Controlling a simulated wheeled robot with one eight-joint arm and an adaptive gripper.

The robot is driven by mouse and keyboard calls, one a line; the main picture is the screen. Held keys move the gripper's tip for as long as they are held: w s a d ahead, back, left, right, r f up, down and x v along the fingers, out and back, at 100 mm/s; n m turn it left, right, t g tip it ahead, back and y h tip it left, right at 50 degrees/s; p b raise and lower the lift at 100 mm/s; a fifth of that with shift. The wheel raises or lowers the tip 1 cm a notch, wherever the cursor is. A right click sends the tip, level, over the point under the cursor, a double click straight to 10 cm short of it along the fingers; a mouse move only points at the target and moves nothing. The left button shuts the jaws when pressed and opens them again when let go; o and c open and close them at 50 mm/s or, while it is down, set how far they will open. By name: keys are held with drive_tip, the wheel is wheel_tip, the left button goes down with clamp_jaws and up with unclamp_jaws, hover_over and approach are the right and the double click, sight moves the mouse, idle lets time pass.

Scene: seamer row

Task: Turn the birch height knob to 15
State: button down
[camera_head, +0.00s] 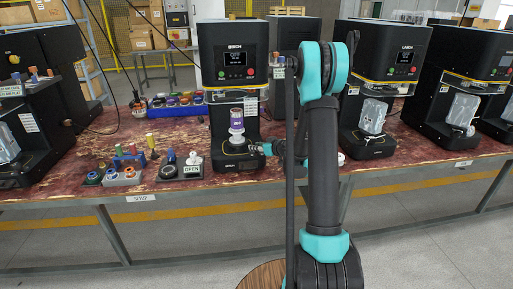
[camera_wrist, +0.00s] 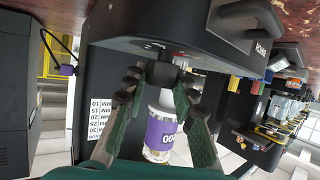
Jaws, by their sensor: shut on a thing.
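The birch seamer (camera_head: 236,68) is the black machine at the centre of the head view, its name on the front panel. A purple-and-white can (camera_head: 237,127) stands upright on its round base. My gripper (camera_head: 267,149) is low at the right side of that base. In the wrist view my gripper's fingers (camera_wrist: 160,78) are shut on the dark height knob (camera_wrist: 162,72) under the machine's black body. A white height scale (camera_wrist: 98,116) with MM numbers shows to the left there; I cannot make out a pointer or the knob's setting. The can (camera_wrist: 160,134) shows between the fingers.
The larch seamer (camera_head: 384,65) stands close on the right, behind my arm. A blue bin (camera_head: 178,107) of coloured parts is behind. Bare bench (camera_head: 75,150) lies at left.

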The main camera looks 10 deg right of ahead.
drive_tip(key=shift+n+g+y, duration=0.9)
drive_tip(key=shift+n+y, duration=0.2)
drive_tip(key=shift+n, duration=0.1)
drive_tip(key=shift+s+f, duration=0.1)
drive_tip(key=c, duration=1.2)
unclamp_jaws()
drive_tip(key=v, duration=1.2)
drive_tip(key=shift+d, duration=0.15)
